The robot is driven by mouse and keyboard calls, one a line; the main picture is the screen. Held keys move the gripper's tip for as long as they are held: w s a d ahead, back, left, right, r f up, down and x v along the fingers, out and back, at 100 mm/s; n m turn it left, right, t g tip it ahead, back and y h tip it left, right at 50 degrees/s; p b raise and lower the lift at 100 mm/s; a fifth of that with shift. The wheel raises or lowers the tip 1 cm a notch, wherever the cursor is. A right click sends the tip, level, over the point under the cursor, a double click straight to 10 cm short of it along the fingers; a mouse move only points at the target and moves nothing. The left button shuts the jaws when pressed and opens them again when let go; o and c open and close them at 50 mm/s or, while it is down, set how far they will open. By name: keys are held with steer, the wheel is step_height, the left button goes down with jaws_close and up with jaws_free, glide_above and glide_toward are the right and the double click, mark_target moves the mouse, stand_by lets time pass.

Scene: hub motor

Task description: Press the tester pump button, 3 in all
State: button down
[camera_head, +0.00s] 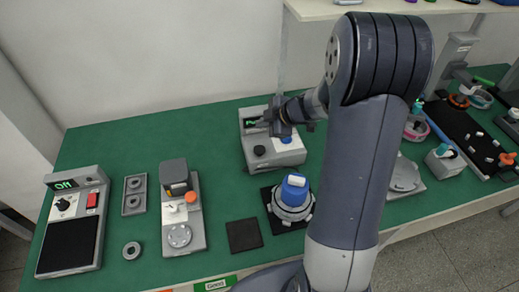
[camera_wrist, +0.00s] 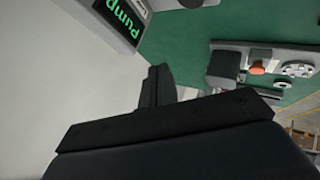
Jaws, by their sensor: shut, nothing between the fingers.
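The tester (camera_head: 254,161) is a light grey box at the back middle of the green table. Its front has a blue button (camera_head: 286,140) and a black knob (camera_head: 260,150). Its green-lit display is partly hidden by my arm in the head view; in the wrist view the display (camera_wrist: 124,18) reads "Pump". My gripper (camera_head: 281,131) is shut and empty, just over the tester by the blue button. I cannot tell whether it touches the button. My gripper's fingers (camera_wrist: 156,86) also show in the wrist view, where the button is hidden.
A hub motor with a blue top (camera_head: 295,190) stands on a dark pad in front of the tester. A grey press with an orange button (camera_head: 190,197) stands to the left. A heater-like panel reading "Off" (camera_head: 66,184) is far left. My arm hides the table's middle right.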

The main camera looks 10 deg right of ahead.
steer(key=b, duration=0.8)
glide_above(259, 148)
steer(key=s+d, duration=0.1)
steer(key=shift+s+f, duration=0.1)
steer(key=shift+f, duration=2.9)
steer(key=shift+f+b, duration=0.4)
steer(key=shift+f, duration=0.85)
steer(key=shift+f, duration=0.1)
steer(key=shift+f, duration=0.3)
steer(key=shift+f+b, duration=0.4)
steer(key=shift+f, duration=0.6)
steer(key=shift+r, duration=0.1)
steer(key=shift+r+p, duration=1.35)
steer(key=shift+p, duration=0.4)
step_height(259, 148, up, 5)
steer(key=p, duration=0.6)
